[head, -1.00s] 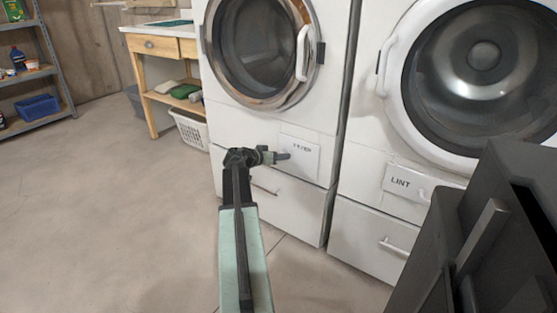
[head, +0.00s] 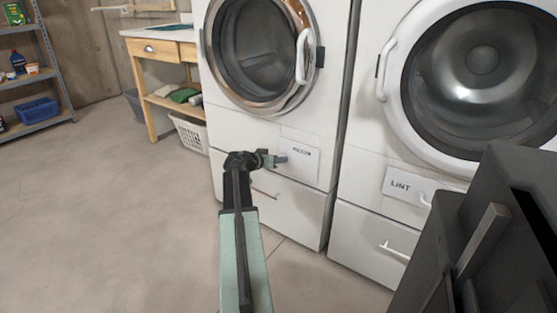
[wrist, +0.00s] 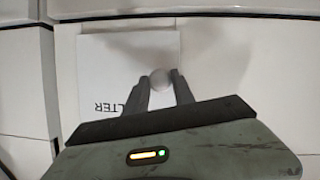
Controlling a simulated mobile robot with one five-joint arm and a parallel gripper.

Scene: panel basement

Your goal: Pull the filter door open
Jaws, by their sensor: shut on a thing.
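The filter door (head: 290,137) is a small white panel low on the front of the left machine, below its round door. My gripper (head: 279,160) is at the door's left part, beside the lettering. The door looks flush with the front; a small gap cannot be told.
A drawer with a bar handle (head: 265,193) lies below. The right machine has a LINT panel (head: 400,183) and a round door (head: 482,62). A laundry basket (head: 188,132) stands under a wooden table (head: 160,48) at the back left. The floor on the left is clear.

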